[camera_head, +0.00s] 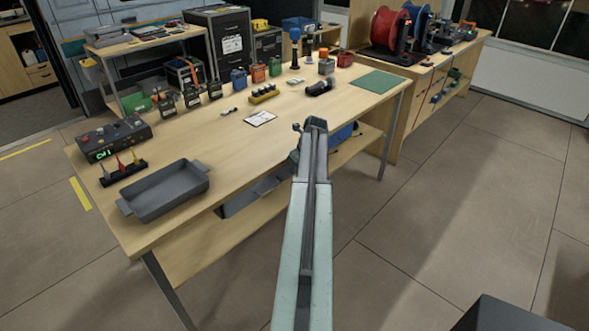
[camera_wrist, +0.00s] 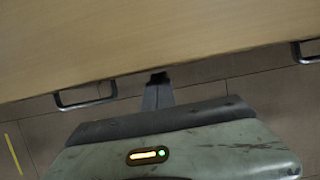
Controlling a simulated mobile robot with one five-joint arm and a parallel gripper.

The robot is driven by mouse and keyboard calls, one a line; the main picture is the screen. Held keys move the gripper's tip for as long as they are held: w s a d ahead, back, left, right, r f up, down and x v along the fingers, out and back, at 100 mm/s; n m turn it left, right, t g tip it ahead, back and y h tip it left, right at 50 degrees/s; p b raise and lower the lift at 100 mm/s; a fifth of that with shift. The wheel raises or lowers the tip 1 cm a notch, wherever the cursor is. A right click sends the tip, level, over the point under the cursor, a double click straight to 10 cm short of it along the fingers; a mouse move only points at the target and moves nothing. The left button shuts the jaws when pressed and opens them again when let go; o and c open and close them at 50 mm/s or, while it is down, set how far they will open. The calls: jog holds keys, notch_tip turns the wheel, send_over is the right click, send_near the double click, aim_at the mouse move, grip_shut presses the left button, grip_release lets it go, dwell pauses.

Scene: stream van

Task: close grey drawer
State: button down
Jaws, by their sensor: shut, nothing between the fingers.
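The wooden workbench (camera_head: 200,150) fills the left and middle of the head view. Under its front edge, left of my arm, a grey drawer-like body (camera_head: 240,205) shows in part; my arm and the bench top hide the rest, so how far it stands out cannot be told. In the wrist view two grey bar handles show under the wooden edge, a left handle (camera_wrist: 85,98) and a right handle (camera_wrist: 305,52). My gripper (camera_wrist: 158,78) is shut and empty between them, close to the wooden edge; contact cannot be told.
A grey tray (camera_head: 165,192) lies at the bench's near left corner. A control box (camera_head: 113,138), radios and small tools stand on the bench top. A shelf unit with cable reels (camera_head: 388,27) stands at the back right.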

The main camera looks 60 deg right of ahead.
jog(key=s+a+r+p, duration=0.1)
jog(key=s+r+p, duration=0.5)
jog(key=r+p, duration=0.3)
jog(key=shift+s+a+r, duration=0.2)
jog(key=shift+s+a, duration=0.1)
jog(key=shift+s, duration=0.1)
